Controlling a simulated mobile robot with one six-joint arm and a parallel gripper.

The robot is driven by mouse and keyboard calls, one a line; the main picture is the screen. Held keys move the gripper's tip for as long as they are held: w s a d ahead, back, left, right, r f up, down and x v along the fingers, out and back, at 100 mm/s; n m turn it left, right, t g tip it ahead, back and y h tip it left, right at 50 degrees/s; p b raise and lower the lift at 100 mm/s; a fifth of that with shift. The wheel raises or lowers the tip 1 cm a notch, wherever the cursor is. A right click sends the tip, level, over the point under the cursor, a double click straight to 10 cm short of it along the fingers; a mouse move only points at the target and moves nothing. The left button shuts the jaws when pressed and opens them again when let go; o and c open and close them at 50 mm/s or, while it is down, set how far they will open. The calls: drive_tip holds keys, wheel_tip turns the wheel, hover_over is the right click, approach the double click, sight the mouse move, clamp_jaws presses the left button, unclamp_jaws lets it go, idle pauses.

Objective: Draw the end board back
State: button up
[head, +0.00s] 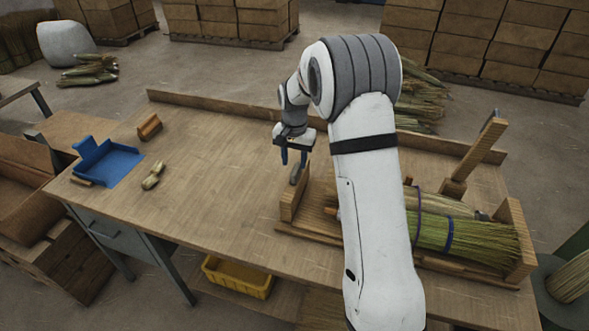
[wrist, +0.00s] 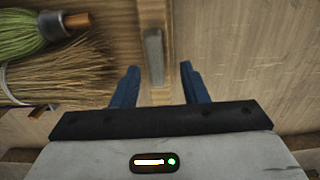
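The end board (head: 290,198) is an upright wooden board at the left end of the wooden cradle on the bench. A grey handle (head: 297,173) sits at its top; in the wrist view the handle (wrist: 153,55) is a narrow grey bar. My gripper (head: 294,160) points down just above the handle. Its two blue fingers are open, and the wrist view shows them (wrist: 160,80) on either side of the handle's near end, touching neither side. How far the fingertips are above the handle is hard to tell. My arm hides part of the cradle.
Bundled brooms (head: 460,237) lie in the cradle, right of the end board, against a far wooden board (head: 515,240). A wooden post (head: 478,152) leans behind. The bench left of the board is clear up to a blue dustpan (head: 112,166) and small wooden pieces.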

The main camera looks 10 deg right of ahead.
drive_tip(key=shift+r, duration=1.8)
drive_tip(key=shift+r, duration=0.1)
drive_tip(key=s+d+r+n+t, duration=0.1)
drive_tip(key=s+r, duration=0.5)
drive_tip(key=s, duration=0.2)
drive_tip(key=s+d+r+n+t, duration=0.1)
drive_tip(key=s+d+r+n, duration=0.1)
drive_tip(key=s+r, duration=0.45)
drive_tip(key=s+f+n+t, duration=0.1)
drive_tip(key=s+n, duration=0.1)
drive_tip(key=s, duration=1.6)
drive_tip(key=shift+s+d+f, duration=0.2)
drive_tip(key=shift+s+d, duration=0.2)
drive_tip(key=shift+d, duration=0.05)
